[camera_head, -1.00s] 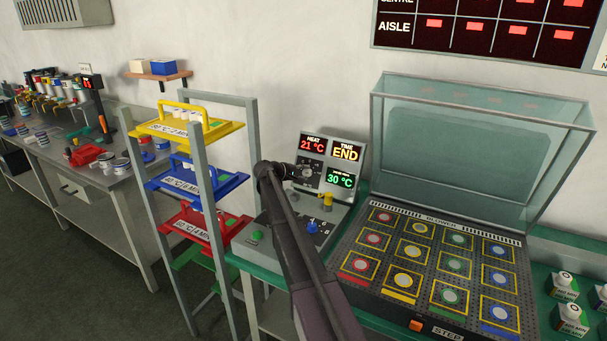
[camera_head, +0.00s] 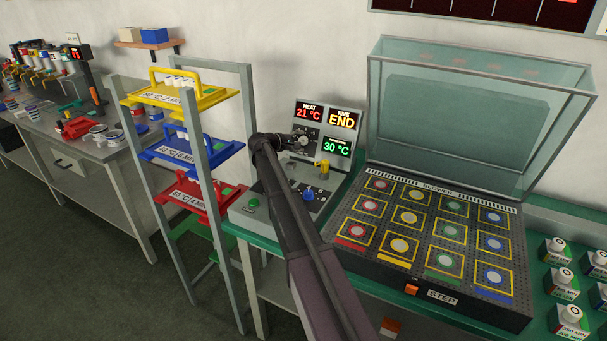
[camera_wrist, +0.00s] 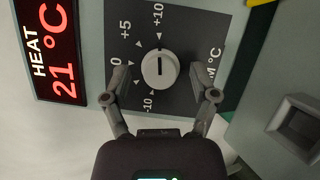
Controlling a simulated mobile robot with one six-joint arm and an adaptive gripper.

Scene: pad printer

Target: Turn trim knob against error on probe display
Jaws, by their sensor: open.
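The trim knob (camera_wrist: 159,68) is a pale round knob with a dark line, on a dark dial plate marked -10, 0, +5 and +10. The line lies along the picture's vertical, with one end towards the +10 side. My gripper (camera_wrist: 160,78) is open, one finger on each side of the knob, with gaps between. In the head view the dial plate (camera_head: 301,139) is partly behind my arm, and my gripper cannot be made out. The green display (camera_head: 337,147), with small unreadable lettering above, reads 30 °C. The red heat display (camera_head: 308,113) reads 21 °C; it also shows in the wrist view (camera_wrist: 54,50).
The time display (camera_head: 342,119) reads END. A blue knob (camera_head: 308,195), a yellow part (camera_head: 323,169) and a green button (camera_head: 253,202) are on the console below. A glass-lidded plate (camera_head: 430,230) stands right, a tray rack (camera_head: 246,170) left.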

